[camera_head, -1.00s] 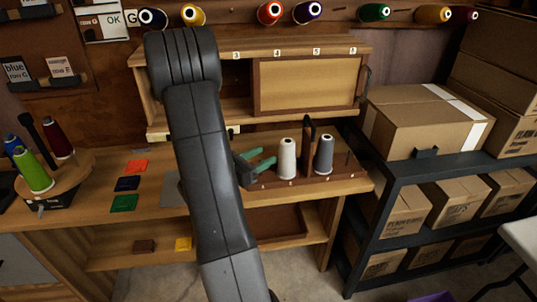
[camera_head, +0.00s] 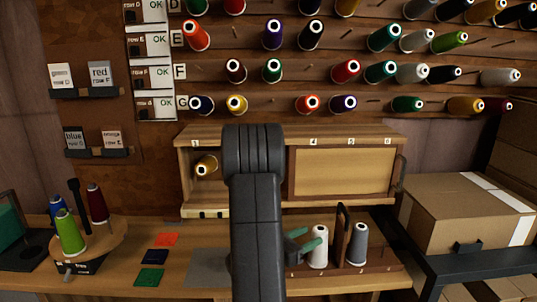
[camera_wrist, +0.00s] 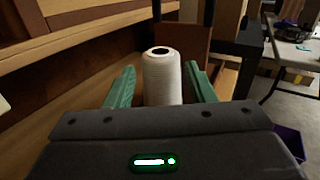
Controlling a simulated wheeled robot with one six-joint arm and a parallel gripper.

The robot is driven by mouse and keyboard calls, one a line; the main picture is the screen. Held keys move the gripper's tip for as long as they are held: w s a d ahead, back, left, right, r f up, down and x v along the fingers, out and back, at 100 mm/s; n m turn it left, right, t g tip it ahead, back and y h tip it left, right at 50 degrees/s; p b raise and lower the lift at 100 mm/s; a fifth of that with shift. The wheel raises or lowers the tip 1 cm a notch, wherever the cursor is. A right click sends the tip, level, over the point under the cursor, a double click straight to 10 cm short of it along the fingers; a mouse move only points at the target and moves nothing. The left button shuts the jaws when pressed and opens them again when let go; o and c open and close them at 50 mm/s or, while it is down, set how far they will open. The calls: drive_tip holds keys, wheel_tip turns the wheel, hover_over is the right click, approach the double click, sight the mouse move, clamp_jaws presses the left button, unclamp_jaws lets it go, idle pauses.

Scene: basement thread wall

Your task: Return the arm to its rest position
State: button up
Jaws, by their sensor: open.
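My gripper (camera_head: 303,244) is at the wooden bench below the cabinet, partly hidden behind my own arm in the head view. Its green fingers (camera_wrist: 161,90) are spread apart in the wrist view. A white thread cone (camera_head: 318,247) stands upright on the rack at the bench's right; in the wrist view the cone (camera_wrist: 162,78) shows between and beyond the fingers, with gaps on both sides. A grey cone (camera_head: 357,245) stands to its right, past a dark upright divider (camera_head: 342,236).
A cabinet with a sliding panel (camera_head: 343,171) rises behind the rack. The thread wall with several spools is above. A carousel (camera_head: 97,245) with cones stands at left. A cardboard box (camera_head: 461,213) sits on a dark shelf (camera_head: 475,263) at right.

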sight(317, 233)
drive_tip(key=x, duration=0.6)
drive_tip(key=shift+w+d+f, duration=0.1)
drive_tip(key=shift+d+f, duration=0.1)
drive_tip(key=shift+d, duration=0.1)
drive_tip(key=shift+a+r, duration=0.1)
drive_tip(key=shift+r, duration=0.1)
